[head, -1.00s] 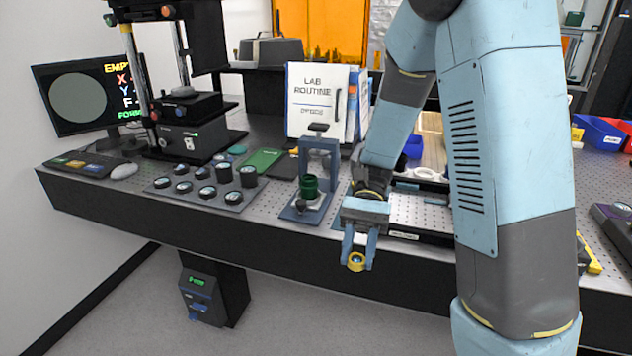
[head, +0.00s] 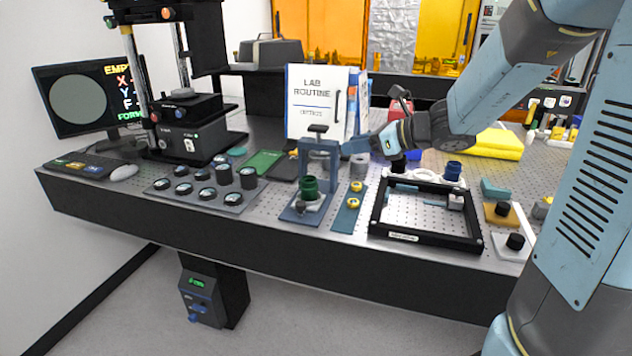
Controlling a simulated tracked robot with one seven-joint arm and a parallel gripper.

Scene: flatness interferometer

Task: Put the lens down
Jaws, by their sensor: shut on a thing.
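My gripper (head: 346,148) reaches in from the right, above the back of the optical table, behind and just right of the blue-grey stand (head: 320,160). Its fingertips are partly hidden by the stand. The yellow-rimmed lens in its jaws a second ago does not show clearly now; the grip itself is hidden. Two yellow-rimmed lenses, one at the back (head: 354,187) and one in front (head: 353,202), sit on a narrow blue strip (head: 345,221) below the gripper. A grey cylinder (head: 358,164) stands just under the fingers.
The stand has a green cylinder (head: 309,188) at its base. A black frame (head: 425,237) lies right of the strip. A tray of dark round parts (head: 236,204) lies left of the stand. A lab routine binder (head: 318,100) stands behind. The table's front edge is clear.

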